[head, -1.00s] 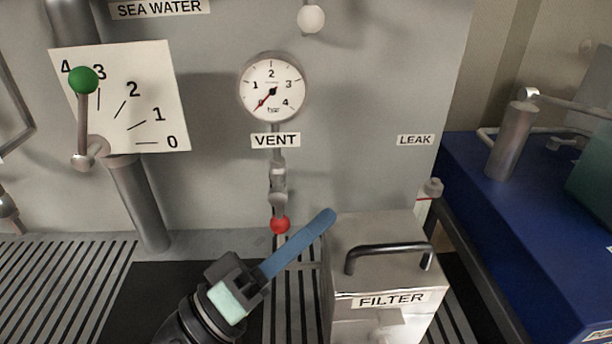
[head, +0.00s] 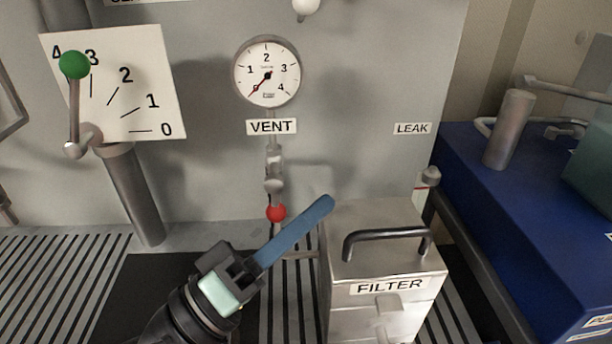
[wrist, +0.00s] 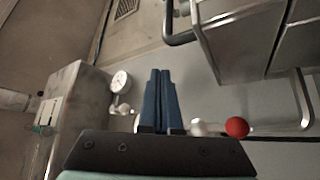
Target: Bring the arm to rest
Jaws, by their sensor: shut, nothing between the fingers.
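My gripper (head: 328,204) is in the lower middle of the head view, its blue fingers pointing up and to the right. The fingers are together with nothing between them. In the head view the fingertips appear between the red knob (head: 276,213) under the VENT label and the metal FILTER box (head: 385,262). I cannot tell whether they touch the box. In the wrist view the blue fingers (wrist: 160,78) stand side by side, closed, with the red knob (wrist: 237,127) to their right.
A dial plate (head: 150,75) with a green-knobbed lever (head: 74,65) near 4 is at left. A round gauge (head: 266,72) hangs above the VENT label (head: 271,126). The FILTER box has a black handle (head: 386,235). A blue cabinet (head: 540,220) stands at right. Slatted floor lies below.

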